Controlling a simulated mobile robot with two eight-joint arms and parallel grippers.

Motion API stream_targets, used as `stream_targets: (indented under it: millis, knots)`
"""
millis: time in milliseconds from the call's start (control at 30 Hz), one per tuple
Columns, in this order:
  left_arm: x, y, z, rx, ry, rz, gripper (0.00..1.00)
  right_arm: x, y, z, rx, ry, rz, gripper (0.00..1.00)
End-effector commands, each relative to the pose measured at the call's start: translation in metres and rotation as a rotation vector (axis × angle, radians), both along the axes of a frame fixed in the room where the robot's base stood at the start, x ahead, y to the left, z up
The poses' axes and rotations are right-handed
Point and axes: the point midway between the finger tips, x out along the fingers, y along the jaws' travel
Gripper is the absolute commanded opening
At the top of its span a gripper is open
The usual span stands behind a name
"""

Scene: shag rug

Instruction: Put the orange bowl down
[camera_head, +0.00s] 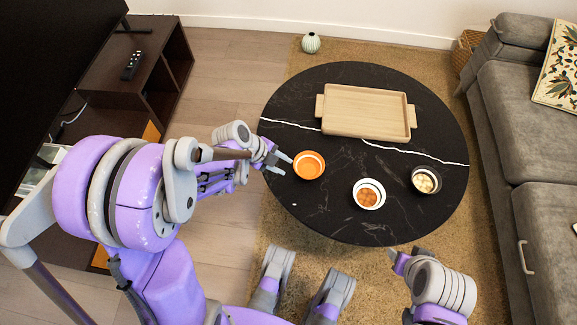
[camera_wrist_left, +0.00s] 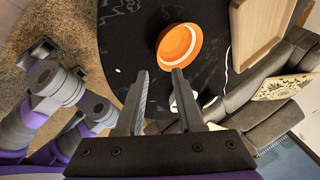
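The orange bowl (camera_head: 309,166), with a pale band inside, sits upright on the black round table (camera_head: 290,105), left of the table's middle. It also shows in the left wrist view (camera_wrist_left: 179,46), just beyond the fingertips. My left gripper (camera_head: 279,162) is just left of the bowl, over the table's left part. Its two fingers are apart with nothing between them, which the left wrist view (camera_wrist_left: 160,78) also shows. The fingers look clear of the bowl. My right arm is at the lower right of the head view; its fingers cannot be made out clearly.
A wooden tray (camera_head: 365,111) lies at the back of the table. A grey sofa (camera_head: 540,130) flanks the right. The table's front left is clear.

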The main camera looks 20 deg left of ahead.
Motion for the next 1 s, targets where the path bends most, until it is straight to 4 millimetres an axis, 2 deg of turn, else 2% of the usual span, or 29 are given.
stream_targets:
  millis: [167, 267, 600, 800, 1000]
  knots:
    - [-0.009, -0.001, 0.013, -0.006, 0.043, 0.078, 0.37, 0.000, 0.000, 0.002, 0.000, -0.001, 0.000, 0.50]
    - [-0.021, -0.006, 0.026, -0.016, 0.112, 0.222, 0.37, 0.000, 0.000, 0.002, 0.000, -0.001, 0.000, 0.50]
    - [-0.085, -0.017, 0.073, -0.091, 0.320, 0.954, 0.37, 0.000, 0.000, 0.002, 0.000, -0.001, 0.000, 0.50]
    - [-0.123, -0.016, 0.090, -0.194, 0.355, 1.372, 0.37, 0.000, 0.000, 0.002, 0.000, -0.001, 0.000, 0.50]
    - [-0.146, -0.012, 0.097, -0.303, 0.353, 1.649, 0.37, 0.000, 0.000, 0.002, 0.000, -0.001, 0.000, 0.50]
